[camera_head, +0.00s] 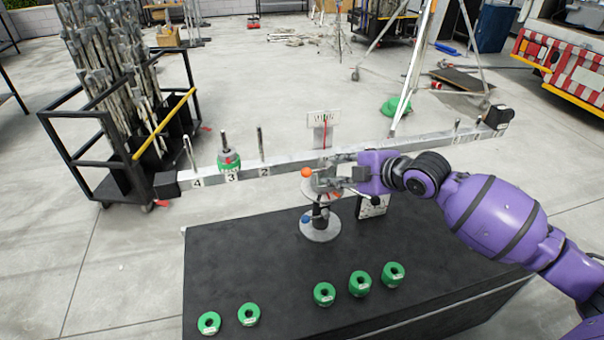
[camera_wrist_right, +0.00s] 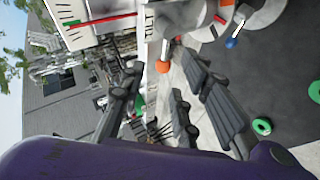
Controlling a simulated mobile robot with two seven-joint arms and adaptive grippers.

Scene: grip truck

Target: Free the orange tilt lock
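My right gripper (camera_head: 330,182) comes in from the right beside the stand. In the right wrist view its fingers (camera_wrist_right: 160,85) are spread with a gap between them, and nothing is held. The knob appears in line with that gap; whether a finger touches it I cannot tell. My left gripper is not in view.
A long numbered beam (camera_head: 300,165) with upright pegs spans above the black table (camera_head: 250,270). A green ring (camera_head: 229,163) sits on peg 3. Several green rings, one here (camera_head: 324,294), lie on the table. A blue knob (camera_head: 306,218) is lower on the stand. A rod cart (camera_head: 120,130) stands left.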

